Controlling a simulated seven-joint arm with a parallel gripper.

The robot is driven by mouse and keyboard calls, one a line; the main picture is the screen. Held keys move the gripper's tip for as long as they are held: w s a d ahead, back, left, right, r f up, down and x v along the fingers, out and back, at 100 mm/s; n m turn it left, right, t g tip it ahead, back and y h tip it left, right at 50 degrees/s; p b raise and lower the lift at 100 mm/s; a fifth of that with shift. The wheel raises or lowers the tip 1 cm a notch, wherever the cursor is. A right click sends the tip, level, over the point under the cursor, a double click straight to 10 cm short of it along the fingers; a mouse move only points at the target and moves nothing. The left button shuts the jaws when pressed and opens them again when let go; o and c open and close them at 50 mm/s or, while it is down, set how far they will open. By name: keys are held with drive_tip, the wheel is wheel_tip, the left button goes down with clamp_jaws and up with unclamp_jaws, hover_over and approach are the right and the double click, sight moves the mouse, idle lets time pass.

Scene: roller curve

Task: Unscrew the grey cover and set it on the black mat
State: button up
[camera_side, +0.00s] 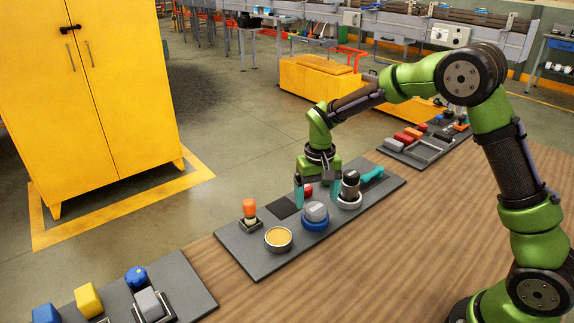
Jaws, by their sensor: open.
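The grey cover (316,211) sits upright on a round blue base (315,224) near the middle of the dark grey board. The black mat (284,208) is a small dark square to the left of the cover, and it looks bare. My gripper (316,194) points down with its teal fingers apart, just behind or above the cover. I cannot tell from this view whether the fingers are around the cover; no contact shows.
On the board (255,262) stand an orange-topped part (249,208), a yellow-topped round dish (278,238), a black cylinder (351,184) on a white ring, a teal handle (372,175) and a small red part (308,189). Other boards with parts lie front left and back right.

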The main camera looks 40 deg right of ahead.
sight(316, 208)
drive_tip(key=shift+f, duration=1.5)
drive_tip(key=c, duration=1.3)
drive_tip(key=shift+o, duration=0.2)
drive_tip(key=n, duration=0.7)
drive_tip(key=n, duration=0.7)
drive_tip(key=shift+a+n, duration=0.1)
drive_tip(key=shift+n, duration=0.2)
